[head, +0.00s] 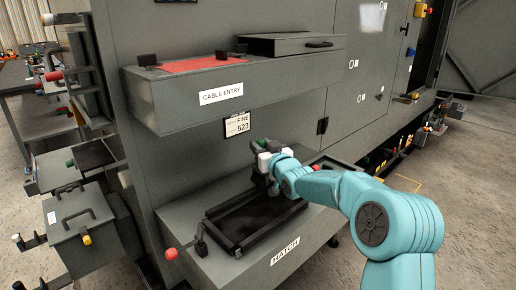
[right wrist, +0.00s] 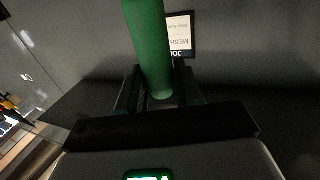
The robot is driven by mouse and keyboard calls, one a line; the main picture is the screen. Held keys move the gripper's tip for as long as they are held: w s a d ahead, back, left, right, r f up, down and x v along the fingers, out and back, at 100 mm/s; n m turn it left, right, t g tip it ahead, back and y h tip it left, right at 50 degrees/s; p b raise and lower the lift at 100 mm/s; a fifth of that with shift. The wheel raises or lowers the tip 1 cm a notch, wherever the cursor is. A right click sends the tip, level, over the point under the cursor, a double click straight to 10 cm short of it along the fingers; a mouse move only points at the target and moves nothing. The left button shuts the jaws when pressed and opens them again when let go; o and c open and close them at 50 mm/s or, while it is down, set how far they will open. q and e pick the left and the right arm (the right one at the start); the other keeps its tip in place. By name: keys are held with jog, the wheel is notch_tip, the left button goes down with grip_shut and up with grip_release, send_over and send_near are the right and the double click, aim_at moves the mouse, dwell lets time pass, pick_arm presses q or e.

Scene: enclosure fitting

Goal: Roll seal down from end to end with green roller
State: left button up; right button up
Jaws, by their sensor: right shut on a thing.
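My right gripper (head: 268,164) is shut on the green roller, above the hatch box under the cable entry ledge. In the right wrist view the roller (right wrist: 148,45) is a plain green cylinder standing up between the dark fingers (right wrist: 155,88). In the head view little of it shows past the gripper. Below lies the hatch opening with a raised black rim (head: 225,240), which may be the seal; I cannot tell the seal apart from the frame. The gripper and arm hide part of its far right side. My left gripper is out of view.
The cable entry ledge (head: 175,103) juts out above the hatch, with a red sheet (head: 195,65) and a dark lid (head: 290,44). A red-knobbed lever (head: 185,247) stands at the hatch's left. A label card (head: 237,125) hangs behind. A grey box (head: 85,235) stands left.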

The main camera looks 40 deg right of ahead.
jog(key=d+p, duration=0.2)
jog(key=d, duration=0.1)
jog(key=shift+w+d+f, duration=0.15)
dwell(0.5)
dwell(0.6)
notch_tip(320, 180, up, 7)
jog(key=p, duration=0.4)
jog(key=shift+p, duration=0.35)
dwell(1.1)
